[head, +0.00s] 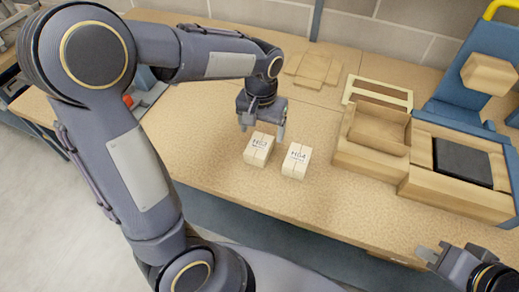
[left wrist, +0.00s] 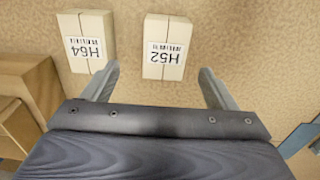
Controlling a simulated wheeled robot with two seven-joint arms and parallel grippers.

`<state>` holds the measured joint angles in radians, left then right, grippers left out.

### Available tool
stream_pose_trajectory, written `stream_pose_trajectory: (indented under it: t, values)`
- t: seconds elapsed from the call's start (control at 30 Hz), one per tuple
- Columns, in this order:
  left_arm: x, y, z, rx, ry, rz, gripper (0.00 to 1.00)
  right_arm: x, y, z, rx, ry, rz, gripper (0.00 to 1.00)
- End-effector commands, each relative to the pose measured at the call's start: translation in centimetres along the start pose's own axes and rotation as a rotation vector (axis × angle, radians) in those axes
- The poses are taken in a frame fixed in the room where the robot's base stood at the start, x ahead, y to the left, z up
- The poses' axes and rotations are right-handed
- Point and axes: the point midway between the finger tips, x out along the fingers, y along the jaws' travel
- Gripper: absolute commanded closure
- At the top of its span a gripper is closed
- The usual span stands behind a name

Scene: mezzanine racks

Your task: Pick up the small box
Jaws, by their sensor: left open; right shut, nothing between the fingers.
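Two small pale boxes stand side by side on the tan worktop. The box labelled H52 (head: 259,149) is on the left in the head view, and the box labelled H64 (head: 296,161) is on its right. In the left wrist view H52 (left wrist: 165,65) lies ahead of the gap between the fingers, and H64 (left wrist: 88,50) is further left. My left gripper (head: 262,131) is open and empty, pointing down just behind H52; it also shows in the left wrist view (left wrist: 160,88). My right gripper (head: 430,254) is shut and empty at the lower right.
Flat cardboard pieces (head: 313,68) and a framed panel (head: 378,92) lie behind. A blue stand (head: 465,75) is at far right. The worktop's front left is clear.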

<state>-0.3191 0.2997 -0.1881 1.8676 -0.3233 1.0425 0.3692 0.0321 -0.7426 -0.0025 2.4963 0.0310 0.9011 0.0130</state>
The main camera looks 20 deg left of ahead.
Motion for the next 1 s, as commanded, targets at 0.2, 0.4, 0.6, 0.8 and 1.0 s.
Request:
stream_pose_trajectory:
  t: [0.2,0.4,0.6,0.8,1.0]
  values:
    - [2.3,0.1,-0.3,0.002,-0.011,-0.019,0.20,0.0,0.0,0.0,0.000,0.000,0.000,1.00]
    - [4.5,-0.3,0.0,0.002,-0.012,-0.018,0.20,-0.4,-0.2,-0.2,0.000,0.000,0.000,1.00]
    - [7.5,-0.6,0.2,0.002,-0.011,-0.017,0.20,-0.6,-0.3,-0.3,0.000,0.000,0.000,1.00]
    - [8.2,-0.6,0.2,0.002,-0.006,-0.016,0.20,-0.6,-0.3,-0.3,0.000,0.000,0.000,1.00]
    - [8.2,-0.6,0.2,0.002,-0.006,-0.015,0.29,-0.6,-0.3,-0.3,0.000,0.000,0.000,1.00]
